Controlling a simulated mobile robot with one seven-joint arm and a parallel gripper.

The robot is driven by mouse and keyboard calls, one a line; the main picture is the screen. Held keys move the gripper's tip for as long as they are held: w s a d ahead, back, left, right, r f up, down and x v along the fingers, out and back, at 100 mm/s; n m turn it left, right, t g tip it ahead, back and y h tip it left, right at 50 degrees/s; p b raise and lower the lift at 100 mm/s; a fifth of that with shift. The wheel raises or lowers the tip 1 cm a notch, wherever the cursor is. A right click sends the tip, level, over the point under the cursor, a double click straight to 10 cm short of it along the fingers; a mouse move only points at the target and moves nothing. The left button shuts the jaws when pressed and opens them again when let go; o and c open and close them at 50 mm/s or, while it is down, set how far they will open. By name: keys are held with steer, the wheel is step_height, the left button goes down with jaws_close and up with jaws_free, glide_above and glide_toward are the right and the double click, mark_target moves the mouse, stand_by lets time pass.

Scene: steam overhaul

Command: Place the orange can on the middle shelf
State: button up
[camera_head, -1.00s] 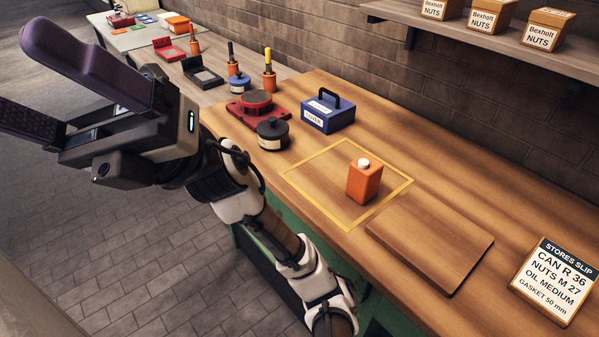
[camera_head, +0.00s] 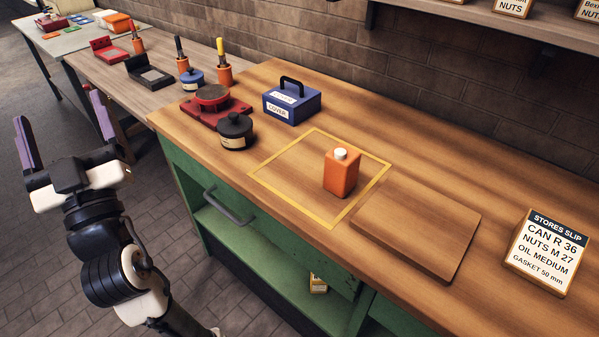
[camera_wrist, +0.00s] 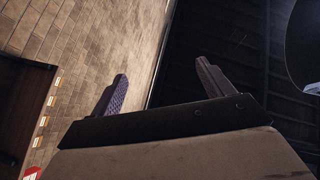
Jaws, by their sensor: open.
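The orange can (camera_head: 341,176), with a white cap, stands upright on the wooden workbench inside a yellow square outline (camera_head: 270,189). My gripper (camera_head: 58,112) is open and empty at the left of the head view, out over the floor and well away from the can. In the wrist view its two purple fingers (camera_wrist: 160,85) are spread with nothing between them. A wall shelf (camera_head: 455,22) shows at the top right. An open green shelf (camera_head: 268,237) lies under the bench. I cannot tell which one is the middle shelf.
Near the can are a blue box with a handle (camera_head: 291,103), a black lidded pot (camera_head: 235,131), a red scale-like device (camera_head: 213,104), a wooden board (camera_head: 418,228) and a stores slip sign (camera_head: 546,252). Nuts boxes (camera_head: 514,6) sit on the wall shelf.

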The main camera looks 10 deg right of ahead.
steer(key=w+d+f+m+g+h, duration=0.1)
steer(key=w+d+f+m+h, duration=0.4)
steer(key=d+f+h, duration=0.3)
steer(key=m+g+h+b, duration=0.2)
steer(key=m+g+h, duration=0.9)
steer(key=h, duration=0.4)
glide_toward(351, 147)
steer(key=shift+w+d+r+g+p, duration=0.15)
steer(key=shift+w+d+g+p, duration=0.4)
steer(key=shift+p, duration=0.65)
steer(key=p+x, duration=0.1)
steer(key=x, duration=0.1)
steer(key=p+x, duration=0.1)
steer(key=x, duration=0.2)
steer(key=shift+w+r, duration=0.2)
steer(key=shift+r, duration=0.05)
steer(key=shift+w+d+f, duration=0.1)
steer(key=shift+w+d, duration=0.05)
steer(key=shift+w, duration=0.05)
jaws_close()
